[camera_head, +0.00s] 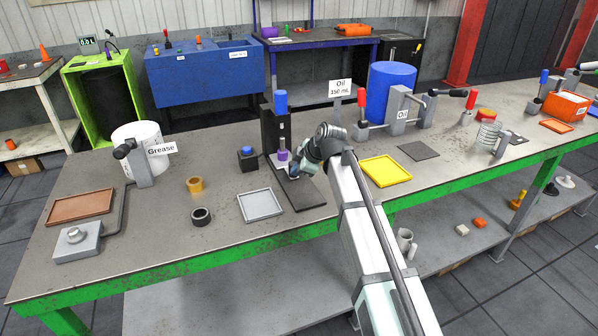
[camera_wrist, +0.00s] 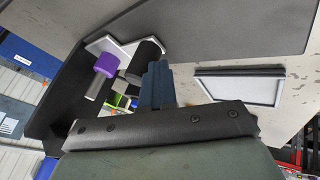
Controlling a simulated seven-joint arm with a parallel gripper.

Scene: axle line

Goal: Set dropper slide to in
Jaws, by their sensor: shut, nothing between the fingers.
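The press-like station has a black column (camera_head: 271,130), a blue knob on top (camera_head: 281,100) and a purple collar (camera_head: 283,155) on a grey shaft. A pale slide plate (camera_head: 271,158) sits low beneath the collar, over a dark base strip (camera_head: 305,194). I take this plate as the dropper slide, but cannot tell its position. In the wrist view the purple collar (camera_wrist: 107,65), the pale plate (camera_wrist: 112,42) and a black round handle (camera_wrist: 151,52) show. My gripper (camera_head: 294,172) is at the plate's front right; its shut, empty fingers (camera_wrist: 157,72) are close beside the black handle. Contact is unclear.
A grey tray (camera_head: 261,219) lies left of the base strip and a yellow tray (camera_head: 385,181) right of it. A small black box with a blue button (camera_head: 248,158) stands to the left. Orange (camera_head: 195,184) and black (camera_head: 201,216) rings lie further left. The bench front is mostly clear.

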